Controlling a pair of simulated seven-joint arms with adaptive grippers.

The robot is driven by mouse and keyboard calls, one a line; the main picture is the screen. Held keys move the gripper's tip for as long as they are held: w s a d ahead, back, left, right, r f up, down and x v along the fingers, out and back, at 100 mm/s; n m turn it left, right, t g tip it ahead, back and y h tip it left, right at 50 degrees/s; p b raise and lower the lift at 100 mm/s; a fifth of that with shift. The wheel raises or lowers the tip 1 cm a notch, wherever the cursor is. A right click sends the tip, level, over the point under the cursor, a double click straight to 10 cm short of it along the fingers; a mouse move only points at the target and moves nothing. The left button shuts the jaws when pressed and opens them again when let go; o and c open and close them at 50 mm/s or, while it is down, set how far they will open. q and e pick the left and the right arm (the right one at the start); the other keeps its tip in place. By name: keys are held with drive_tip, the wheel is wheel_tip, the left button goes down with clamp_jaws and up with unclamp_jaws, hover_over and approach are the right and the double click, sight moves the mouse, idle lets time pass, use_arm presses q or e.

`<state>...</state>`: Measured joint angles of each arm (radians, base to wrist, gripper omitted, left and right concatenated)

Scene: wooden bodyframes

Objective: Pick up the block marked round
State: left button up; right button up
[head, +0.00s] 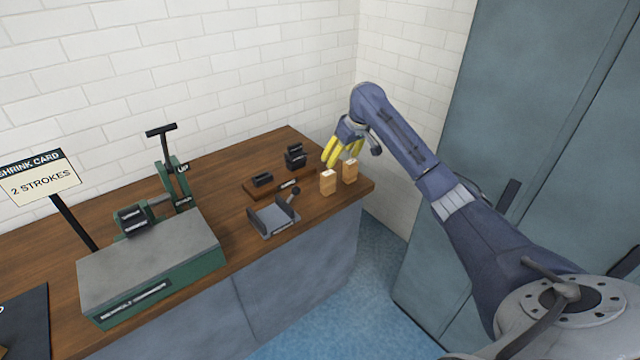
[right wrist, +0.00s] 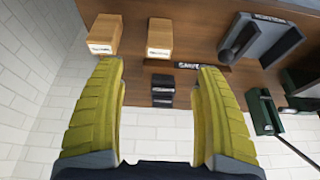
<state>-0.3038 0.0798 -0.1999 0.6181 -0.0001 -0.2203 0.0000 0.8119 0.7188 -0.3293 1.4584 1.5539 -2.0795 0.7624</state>
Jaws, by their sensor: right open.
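Two small light-wood blocks stand at the right end of the wooden bench. The left block (head: 328,183) is nearer the grey fixture, and the right block (head: 350,171) is nearer the bench corner. In the right wrist view the left one (right wrist: 159,36) is centred above the finger gap and the other (right wrist: 103,32) is further left. Each has a white label, too small to read, so I cannot tell which is marked round. My right gripper (head: 343,152), with yellow fingers, is open and empty, above and behind the blocks; its spread fingers (right wrist: 160,75) touch neither. My left gripper is not in view.
A grey fixture with a ball-tipped lever (head: 273,219) and a wooden rack (head: 270,188) with black dies (head: 295,156) lie left of the blocks. A green shrinker machine (head: 150,265) and a card sign (head: 38,178) are further left. A blue-grey cabinet (head: 530,130) stands right.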

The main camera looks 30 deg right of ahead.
sight(330, 174)
drive_tip(key=x, duration=1)
drive_tip(key=shift+w, duration=0.35)
drive_tip(key=shift+x, duration=3.15)
drive_tip(key=shift+w+r, duration=0.1)
drive_tip(key=shift+w, duration=0.05)
drive_tip(key=shift+c, duration=0.4)
drive_tip(key=c, duration=1.3)
